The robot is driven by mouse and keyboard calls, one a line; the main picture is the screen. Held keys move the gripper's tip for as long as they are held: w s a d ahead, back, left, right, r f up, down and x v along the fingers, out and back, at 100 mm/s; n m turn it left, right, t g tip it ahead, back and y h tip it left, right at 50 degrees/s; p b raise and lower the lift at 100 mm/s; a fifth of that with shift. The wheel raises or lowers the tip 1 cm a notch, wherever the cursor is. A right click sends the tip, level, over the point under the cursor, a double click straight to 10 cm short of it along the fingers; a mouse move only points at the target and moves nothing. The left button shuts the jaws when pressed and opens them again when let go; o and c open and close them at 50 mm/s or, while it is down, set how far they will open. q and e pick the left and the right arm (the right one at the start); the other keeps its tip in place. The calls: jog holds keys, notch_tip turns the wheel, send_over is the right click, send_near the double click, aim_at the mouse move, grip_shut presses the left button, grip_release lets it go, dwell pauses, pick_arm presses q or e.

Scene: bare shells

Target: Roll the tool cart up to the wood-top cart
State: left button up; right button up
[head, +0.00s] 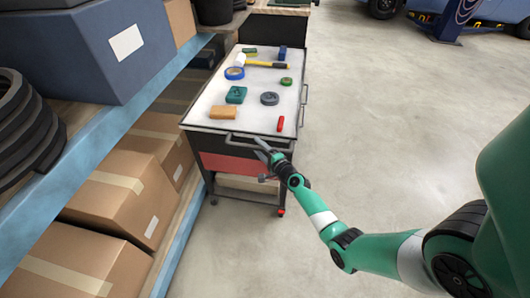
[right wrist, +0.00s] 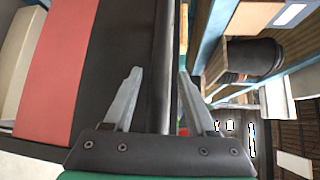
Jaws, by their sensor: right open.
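The tool cart (head: 208,113) has a pale top, a dark body and a red drawer (head: 225,163). Its push handle (head: 240,138) runs along the near end. The wood-top cart (head: 262,26) stands just beyond its far end, partly cut off by the top edge; I cannot tell how wide the gap is. My right gripper (head: 262,148) is at the right part of the handle. In the right wrist view its fingers (right wrist: 158,72) are spread, with a dark bar between them, not clamped. My left gripper is not in view.
Tape rolls, a hammer (head: 268,65) and other small things lie on the tool cart. A blue-edged shelf (head: 100,140) with cardboard boxes (head: 125,190) runs close along the left. A dark bin (head: 213,12) stands at the back. The floor to the right (head: 390,110) is clear.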

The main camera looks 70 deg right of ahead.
jog(key=p+v, duration=0.2)
jog(key=v, duration=0.9)
